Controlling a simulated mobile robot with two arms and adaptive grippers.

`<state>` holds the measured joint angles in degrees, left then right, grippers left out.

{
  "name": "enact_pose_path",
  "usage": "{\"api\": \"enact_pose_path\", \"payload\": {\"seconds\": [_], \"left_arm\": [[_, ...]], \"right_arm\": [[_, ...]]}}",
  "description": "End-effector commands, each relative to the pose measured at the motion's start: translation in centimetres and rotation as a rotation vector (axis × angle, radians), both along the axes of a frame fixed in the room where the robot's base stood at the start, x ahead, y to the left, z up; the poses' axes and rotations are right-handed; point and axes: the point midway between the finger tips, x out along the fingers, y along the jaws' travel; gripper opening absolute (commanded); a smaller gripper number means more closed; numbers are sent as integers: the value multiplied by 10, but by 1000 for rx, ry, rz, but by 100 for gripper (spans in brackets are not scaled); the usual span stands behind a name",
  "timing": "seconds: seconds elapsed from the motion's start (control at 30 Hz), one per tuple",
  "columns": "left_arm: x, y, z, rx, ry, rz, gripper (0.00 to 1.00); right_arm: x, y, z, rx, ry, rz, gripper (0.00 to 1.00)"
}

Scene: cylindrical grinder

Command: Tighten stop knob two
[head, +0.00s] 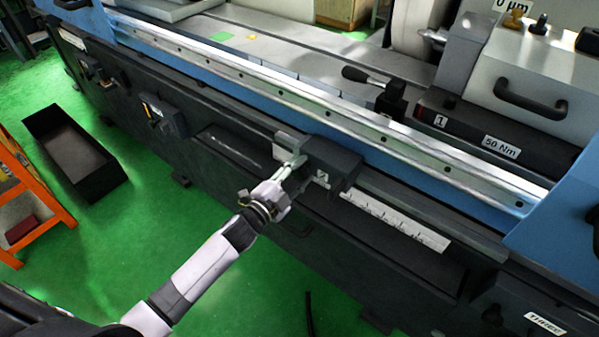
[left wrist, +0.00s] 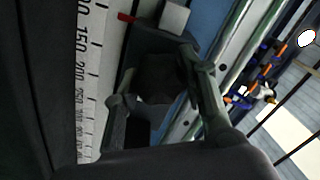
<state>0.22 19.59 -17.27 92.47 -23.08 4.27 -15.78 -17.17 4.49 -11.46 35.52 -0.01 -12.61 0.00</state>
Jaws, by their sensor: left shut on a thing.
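The dark stop block (head: 338,162) with a small "2" label sits on the rail along the machine's front. My left gripper (head: 291,160) reaches it from the lower left. In the left wrist view, the fingers of my left gripper (left wrist: 163,95) are on either side of a dark rounded knob (left wrist: 158,76) and shut on it. In the head view the gripper and block hide the knob. My right gripper is in neither view.
A white scale strip (head: 395,218) runs right of the block; it also shows in the left wrist view (left wrist: 88,75). A black lever (head: 362,76) stands behind the steel rail. A black bin (head: 70,155) and orange ladder (head: 22,195) stand on the green floor at left.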

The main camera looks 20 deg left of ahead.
Motion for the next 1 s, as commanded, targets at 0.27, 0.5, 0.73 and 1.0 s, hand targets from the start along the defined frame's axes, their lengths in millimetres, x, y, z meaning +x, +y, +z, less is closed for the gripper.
{"api": "enact_pose_path", "payload": {"seconds": [0.27, 0.5, 0.73, 1.0], "left_arm": [[0, 0, -2, 202, -73, 0, 10], [0, 0, -2, 311, -111, 0, 10], [0, 0, -2, 357, -127, 0, 10], [-1, 0, -2, 365, -130, 0, 10]], "right_arm": [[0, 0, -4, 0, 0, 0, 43], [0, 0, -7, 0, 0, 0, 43], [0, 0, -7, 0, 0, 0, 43], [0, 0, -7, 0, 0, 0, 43]]}}
